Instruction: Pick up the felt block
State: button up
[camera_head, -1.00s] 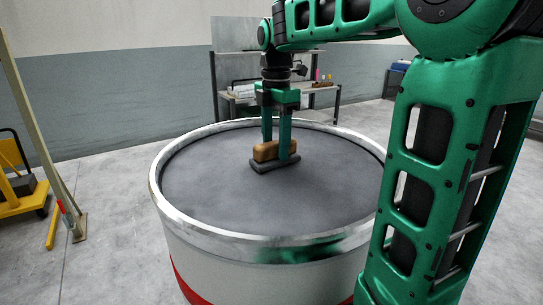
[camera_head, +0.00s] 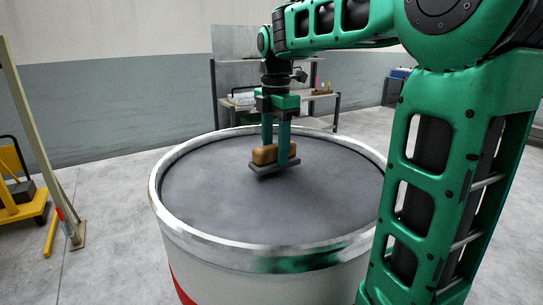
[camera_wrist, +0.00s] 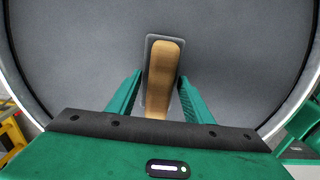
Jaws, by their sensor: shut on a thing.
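The felt block, with a tan wooden upper part (camera_head: 265,154) and a dark grey base (camera_head: 286,166), is over the round grey top of a large drum (camera_head: 220,205). My gripper (camera_head: 276,160) points straight down with its two green fingers on either side of the wooden part, shut on it. A dark shadow lies under the base, and the block looks held slightly above the drum top. In the wrist view the block (camera_wrist: 162,80) runs lengthwise between the fingers, its grey base showing past the far end.
The drum has a raised metal rim (camera_head: 165,208); its grey top is otherwise bare. A workbench (camera_head: 322,97) with small items stands behind. A yellow trolley (camera_head: 22,190) and a leaning post (camera_head: 40,150) are at the left.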

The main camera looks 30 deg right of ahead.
notch_tip(320, 180, up, 3)
jog(key=shift+f, duration=0.1)
jog(key=s+a+r, duration=0.4)
jog(key=a+r, duration=0.3)
jog(key=a, duration=0.3)
jog(key=shift+s+a, duration=0.2)
jog(key=shift+a, duration=0.2)
jog(key=o, duration=0.5)
jog(key=shift+s, duration=0.1)
jog(key=shift+c, duration=1.1)
